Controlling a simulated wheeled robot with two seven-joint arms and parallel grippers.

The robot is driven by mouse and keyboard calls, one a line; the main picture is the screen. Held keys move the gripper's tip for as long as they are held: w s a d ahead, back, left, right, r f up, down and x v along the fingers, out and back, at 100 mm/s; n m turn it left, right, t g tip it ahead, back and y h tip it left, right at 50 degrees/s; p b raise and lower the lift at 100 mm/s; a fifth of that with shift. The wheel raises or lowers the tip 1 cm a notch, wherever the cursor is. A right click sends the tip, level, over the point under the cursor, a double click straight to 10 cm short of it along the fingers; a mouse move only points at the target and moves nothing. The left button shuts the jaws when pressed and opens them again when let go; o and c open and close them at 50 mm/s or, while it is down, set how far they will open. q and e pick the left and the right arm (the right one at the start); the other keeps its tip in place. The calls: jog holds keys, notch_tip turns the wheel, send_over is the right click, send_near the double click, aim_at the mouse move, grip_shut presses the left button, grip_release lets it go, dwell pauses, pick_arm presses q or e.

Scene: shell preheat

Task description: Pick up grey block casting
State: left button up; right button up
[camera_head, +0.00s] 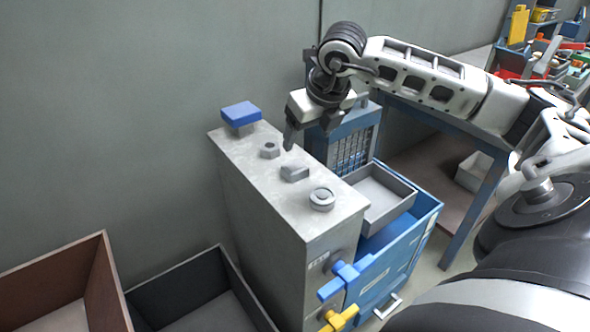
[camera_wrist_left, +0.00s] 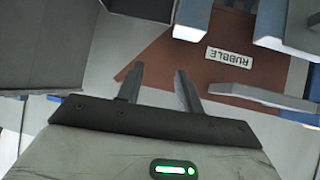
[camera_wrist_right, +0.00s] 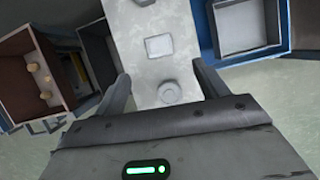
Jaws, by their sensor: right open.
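The grey block casting (camera_head: 294,173) lies on the pale top of a tall grey cabinet (camera_head: 250,180), between a hex nut-shaped piece (camera_head: 269,150) and a round ring-shaped piece (camera_head: 321,198). In the right wrist view the casting (camera_wrist_right: 160,45) shows as a pale square beyond the fingertips. My right gripper (camera_head: 318,124) is open and empty above the cabinet top, apart from the casting. In its own view, the right gripper's fingers (camera_wrist_right: 165,84) stand either side of the nut-shaped piece (camera_wrist_right: 169,92). My left gripper (camera_wrist_left: 157,82) is open and empty, seen only in its wrist view.
A blue block (camera_head: 240,114) stands at the cabinet top's far left corner. A grey tray (camera_head: 378,194) sits over an open blue drawer at right. Brown (camera_head: 100,265) and dark (camera_head: 178,272) bins stand at left. Blue and yellow handles project from the cabinet front.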

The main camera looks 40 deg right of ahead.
aim_at(295, 167)
jog(key=p+x, duration=0.2)
jog(key=x, duration=0.9)
jog(key=shift+a+f, duration=0.1)
jog(key=shift+f, duration=0.2)
jog(key=c, duration=1.1)
